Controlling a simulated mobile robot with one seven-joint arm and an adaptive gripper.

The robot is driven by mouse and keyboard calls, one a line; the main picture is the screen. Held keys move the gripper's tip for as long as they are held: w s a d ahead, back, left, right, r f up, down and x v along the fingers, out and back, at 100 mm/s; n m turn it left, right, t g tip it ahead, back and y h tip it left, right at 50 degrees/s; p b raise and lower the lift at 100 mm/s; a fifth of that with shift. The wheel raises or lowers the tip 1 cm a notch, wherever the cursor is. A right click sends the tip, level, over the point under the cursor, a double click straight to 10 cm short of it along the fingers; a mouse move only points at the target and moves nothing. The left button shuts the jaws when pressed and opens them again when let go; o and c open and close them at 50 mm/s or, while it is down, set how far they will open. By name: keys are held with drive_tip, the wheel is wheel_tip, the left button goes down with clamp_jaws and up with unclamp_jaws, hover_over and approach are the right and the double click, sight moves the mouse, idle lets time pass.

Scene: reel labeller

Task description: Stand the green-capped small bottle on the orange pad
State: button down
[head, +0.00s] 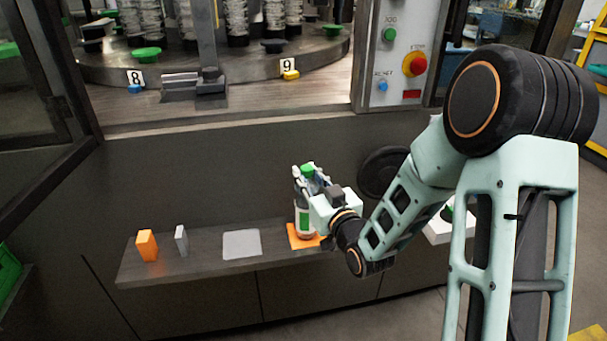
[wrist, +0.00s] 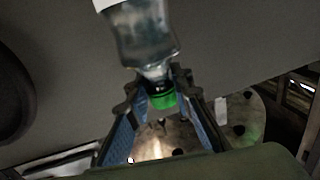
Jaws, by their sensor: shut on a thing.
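The small bottle (head: 303,219) with a green cap (head: 307,168) stands upright over the orange pad (head: 294,238) on the shelf. Its base overlaps the pad in the head view; I cannot tell whether it touches. My gripper (head: 309,184) is shut on the bottle at its upper part, just below the cap. In the wrist view the bottle (wrist: 145,38) appears upside down, its neck and green cap (wrist: 162,100) between the fingers of my gripper (wrist: 158,88). Part of the pad is hidden behind the bottle and my arm.
The narrow shelf (head: 205,267) also bears an orange block (head: 146,245), a thin grey block (head: 181,239) and a flat grey pad (head: 241,244), all left of the bottle. A white tray (head: 437,232) lies to the right, partly behind my arm. The labeller's dark front wall is close behind.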

drive_tip(key=shift+f, duration=0.15)
drive_tip(key=shift+f, duration=0.15)
drive_tip(key=c, duration=1.7)
unclamp_jaws()
